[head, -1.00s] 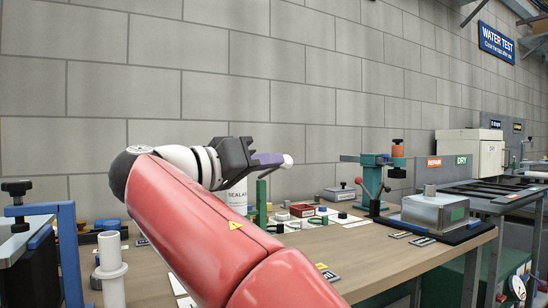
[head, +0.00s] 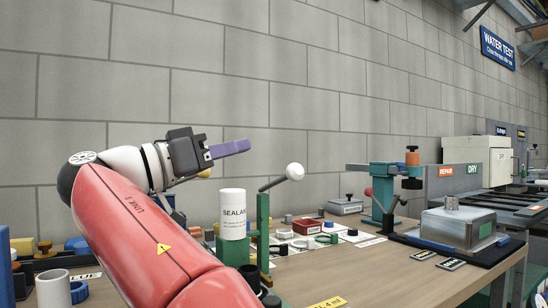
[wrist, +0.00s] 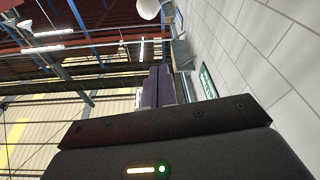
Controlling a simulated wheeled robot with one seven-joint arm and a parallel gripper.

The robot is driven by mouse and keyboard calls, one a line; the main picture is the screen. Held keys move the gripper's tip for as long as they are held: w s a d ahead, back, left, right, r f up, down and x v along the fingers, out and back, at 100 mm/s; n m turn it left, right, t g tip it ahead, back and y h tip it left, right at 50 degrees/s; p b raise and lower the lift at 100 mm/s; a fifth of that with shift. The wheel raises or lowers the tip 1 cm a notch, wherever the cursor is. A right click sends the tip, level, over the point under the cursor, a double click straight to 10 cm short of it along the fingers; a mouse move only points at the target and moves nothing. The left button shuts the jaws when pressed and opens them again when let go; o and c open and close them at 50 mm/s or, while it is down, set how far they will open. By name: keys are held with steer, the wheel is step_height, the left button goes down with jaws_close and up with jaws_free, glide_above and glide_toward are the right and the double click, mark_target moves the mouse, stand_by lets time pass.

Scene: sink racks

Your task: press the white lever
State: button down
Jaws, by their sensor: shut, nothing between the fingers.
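The white lever is a dark rod with a white ball knob (head: 295,171), rising to the right from the top of a green post (head: 263,228) on the bench. The knob also shows at the top edge of the wrist view (wrist: 148,8). My gripper (head: 248,146) has purple fingers, shut and empty, pointing right. In the head view the fingertips appear above and left of the knob, with a visible gap. The closed fingers show in the middle of the wrist view (wrist: 155,75).
A white sealant tube (head: 233,215) stands just left of the post. Small parts lie on a white sheet (head: 350,238) to the right. A teal press (head: 385,195) and a metal box (head: 458,228) stand farther right. A grey block wall (head: 300,80) is behind.

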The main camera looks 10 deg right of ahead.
steer(key=w+d+f+b, duration=0.1)
steer(key=w+d, duration=0.1)
steer(key=d, duration=0.7)
steer(key=shift+w+f, duration=0.25)
steer(key=shift+f, duration=0.1)
